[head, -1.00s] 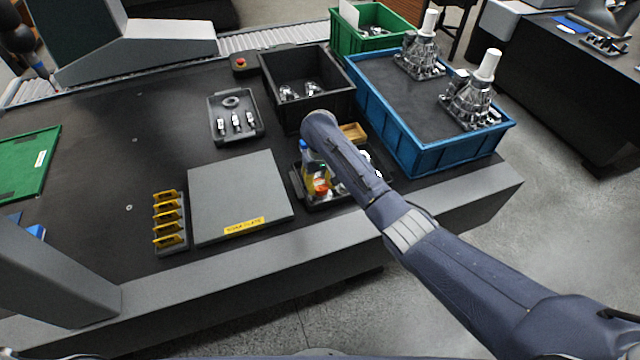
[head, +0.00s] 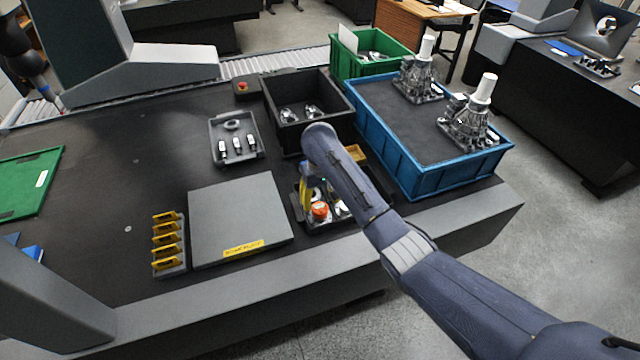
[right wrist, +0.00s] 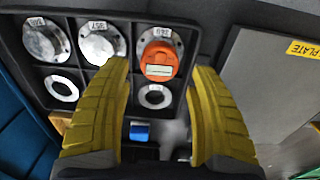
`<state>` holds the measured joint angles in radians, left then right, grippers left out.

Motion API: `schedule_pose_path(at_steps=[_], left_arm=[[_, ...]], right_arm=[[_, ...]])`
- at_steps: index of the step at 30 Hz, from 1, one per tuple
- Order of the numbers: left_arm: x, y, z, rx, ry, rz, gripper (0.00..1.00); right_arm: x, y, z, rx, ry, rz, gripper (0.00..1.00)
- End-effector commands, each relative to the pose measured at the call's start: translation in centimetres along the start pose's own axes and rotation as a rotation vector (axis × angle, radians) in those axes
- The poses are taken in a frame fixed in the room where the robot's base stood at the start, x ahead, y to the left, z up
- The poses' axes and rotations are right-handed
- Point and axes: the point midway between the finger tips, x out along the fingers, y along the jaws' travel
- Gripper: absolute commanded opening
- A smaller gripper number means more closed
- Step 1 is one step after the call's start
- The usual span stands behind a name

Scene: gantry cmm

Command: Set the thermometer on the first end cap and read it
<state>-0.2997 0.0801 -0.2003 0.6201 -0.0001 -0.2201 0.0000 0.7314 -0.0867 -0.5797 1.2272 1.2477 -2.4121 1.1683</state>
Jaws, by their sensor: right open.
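The thermometer looks to be the orange round piece with a pale display (right wrist: 159,60) in the right wrist view. Contact is unclear. My left gripper is out of view.
A grey plate (head: 238,212) lies left of the tray, with a rack of yellow pieces (head: 167,240) beyond it. A blue bin (head: 440,178) with metal assemblies and a black bin (head: 270,90) stand behind. The dark tabletop at left (head: 100,190) is largely clear.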

Motion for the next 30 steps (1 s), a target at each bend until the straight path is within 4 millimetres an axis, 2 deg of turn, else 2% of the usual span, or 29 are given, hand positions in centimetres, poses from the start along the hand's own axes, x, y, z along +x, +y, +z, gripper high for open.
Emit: schedule_pose_path(at_steps=[6, 13, 21, 30], left_arm=[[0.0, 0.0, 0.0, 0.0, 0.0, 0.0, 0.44], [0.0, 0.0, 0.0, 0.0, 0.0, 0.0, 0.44], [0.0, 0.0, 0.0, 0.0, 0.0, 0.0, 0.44], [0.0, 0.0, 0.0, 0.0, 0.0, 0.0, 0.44]], right_arm=[[-3.6, -0.1, -0.1, -0.002, 0.004, -0.001, 0.61], [-6.4, 0.1, -0.1, -0.001, 0.004, 0.001, 0.61], [-8.0, 0.1, -0.1, 0.0, 0.004, 0.003, 0.61], [-8.5, 0.1, 0.0, 0.001, 0.001, 0.001, 0.61]])
